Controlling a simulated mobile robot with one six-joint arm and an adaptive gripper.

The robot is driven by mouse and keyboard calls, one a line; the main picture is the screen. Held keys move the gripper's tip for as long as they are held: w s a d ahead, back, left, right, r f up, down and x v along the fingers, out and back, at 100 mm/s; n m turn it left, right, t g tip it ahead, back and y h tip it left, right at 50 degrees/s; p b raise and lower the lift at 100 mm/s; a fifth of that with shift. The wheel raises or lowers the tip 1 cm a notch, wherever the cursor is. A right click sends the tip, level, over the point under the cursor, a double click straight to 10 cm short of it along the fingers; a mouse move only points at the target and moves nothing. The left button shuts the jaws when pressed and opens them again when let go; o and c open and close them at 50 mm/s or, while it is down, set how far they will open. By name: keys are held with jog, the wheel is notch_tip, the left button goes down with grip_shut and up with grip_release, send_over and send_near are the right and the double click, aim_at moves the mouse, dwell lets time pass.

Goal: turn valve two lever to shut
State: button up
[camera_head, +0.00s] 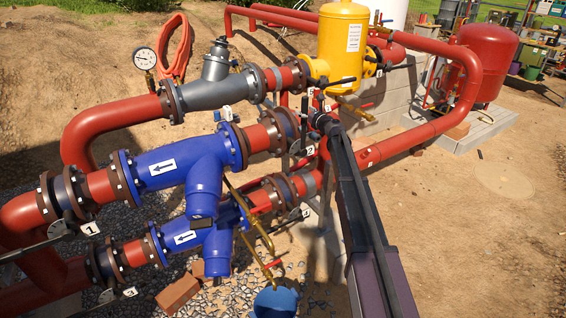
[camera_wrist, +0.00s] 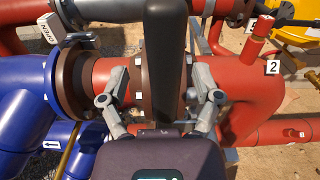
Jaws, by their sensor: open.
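In the wrist view, a thick black lever (camera_wrist: 166,55) stands upright in the picture in front of a brown flanged valve joint (camera_wrist: 131,82). A tag with the number 2 (camera_wrist: 272,67) is on the red pipe to its right. My gripper (camera_wrist: 161,92) is open, with one grey finger on each side of the lever; I cannot tell whether either touches it. The lever's near end meets the gripper body in the picture. In the head view, the number 2 tag (camera_head: 310,150) shows beside my dark arm, which hides much of this valve and my fingers.
A blue body (camera_head: 175,165) joins the valve's left side. A white box marked OPEN (camera_wrist: 51,28) is at upper left in the wrist view. A yellow vessel (camera_head: 342,50) stands behind. Valves tagged 1 (camera_head: 90,228) and 3 (camera_head: 129,291) are at left. Bare ground lies at right.

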jog(key=shift+o, duration=0.4)
jog(key=shift+s, duration=0.1)
jog(key=shift+v, duration=3.5)
jog(key=shift+s, duration=0.1)
jog(key=v, duration=1.2)
